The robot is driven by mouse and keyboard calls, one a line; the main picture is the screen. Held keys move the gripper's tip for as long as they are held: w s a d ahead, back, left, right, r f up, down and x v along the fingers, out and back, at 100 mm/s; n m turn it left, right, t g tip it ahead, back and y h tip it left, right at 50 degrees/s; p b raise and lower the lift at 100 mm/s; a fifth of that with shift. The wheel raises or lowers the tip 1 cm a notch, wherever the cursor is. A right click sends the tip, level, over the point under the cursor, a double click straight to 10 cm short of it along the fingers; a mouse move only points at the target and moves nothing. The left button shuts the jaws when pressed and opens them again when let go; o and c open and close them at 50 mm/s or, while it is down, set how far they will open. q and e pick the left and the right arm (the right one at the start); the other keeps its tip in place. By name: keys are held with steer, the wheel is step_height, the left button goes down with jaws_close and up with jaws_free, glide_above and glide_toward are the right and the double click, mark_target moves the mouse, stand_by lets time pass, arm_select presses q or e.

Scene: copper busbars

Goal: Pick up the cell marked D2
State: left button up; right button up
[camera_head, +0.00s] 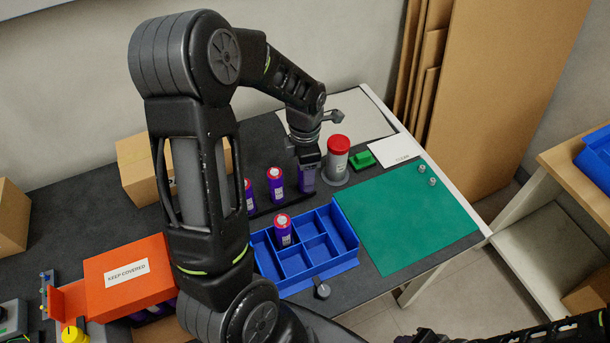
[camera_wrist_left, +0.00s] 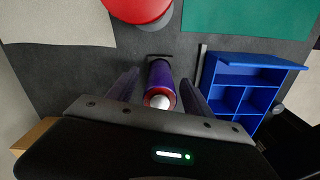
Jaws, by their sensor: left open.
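Several purple cells with red tops stand on the dark table. One purple cell (camera_head: 307,183) is at the right end of a row, and it also shows in the left wrist view (camera_wrist_left: 160,86) with its red rim and pale top end. My left gripper (camera_head: 308,168) is over this cell. Its two fingers (camera_wrist_left: 160,90) are apart, one on each side of the cell, with gaps visible. Two more cells, one in the middle (camera_head: 275,184) and one partly behind my arm (camera_head: 249,194), stand to its left. Another cell (camera_head: 283,229) stands in the blue tray (camera_head: 340,262). I cannot read any cell's mark.
A green block (camera_head: 362,159) and a green mat (camera_head: 410,220) lie farther right. An orange box (camera_head: 125,280) and cardboard boxes are on the left.

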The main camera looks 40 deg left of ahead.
arm_select(q)
steer(key=shift+c, duration=0.6)
jaws_close()
stand_by(0.4)
